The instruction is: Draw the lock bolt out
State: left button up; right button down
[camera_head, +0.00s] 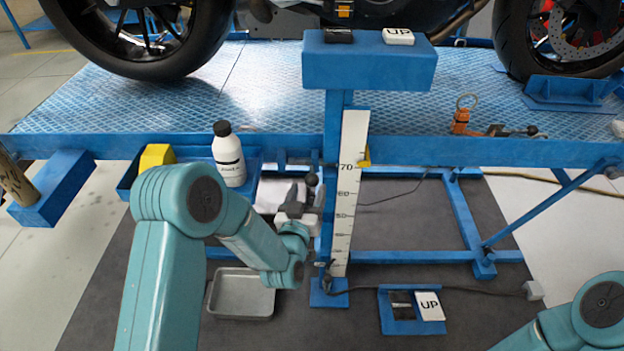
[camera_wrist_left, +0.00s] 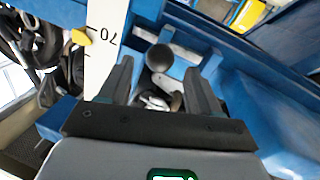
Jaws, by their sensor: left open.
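The lock bolt shows as a round black knob (camera_head: 312,179) beside the blue post, left of the white height scale (camera_head: 349,190). In the left wrist view the knob (camera_wrist_left: 159,58) appears in the gap between my fingertips, with a grey metal part below it. My left gripper (camera_head: 293,203) is open, just below and left of the knob in the head view. No contact with the knob shows, and I cannot tell the exact distance. The bolt's shaft is mostly hidden. My right gripper is out of view; only part of its arm shows at lower right.
The blue lift platform (camera_head: 270,95) carries a motorcycle. A white bottle (camera_head: 228,160) and a yellow block (camera_head: 156,157) stand left of the post. A metal tray (camera_head: 241,294) and a switch box with an UP button (camera_head: 430,306) lie on the floor.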

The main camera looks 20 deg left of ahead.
aim_at(308, 185)
pick_arm(q)
jog(key=w, duration=0.5)
jog(key=shift+a, duration=0.2)
jog(key=shift+c, duration=0.3)
grip_shut()
jog(key=shift+a+f+b, duration=0.15)
jog(key=shift+a+b, duration=0.15)
jog(key=shift+b, duration=0.05)
jog(key=a+b, duration=0.1)
jog(key=a, duration=0.1)
jog(key=s+a+b, duration=0.1)
jog(key=a+b, duration=0.1)
jog(key=shift+s+a, duration=0.15)
jog(key=shift+a, duration=0.1)
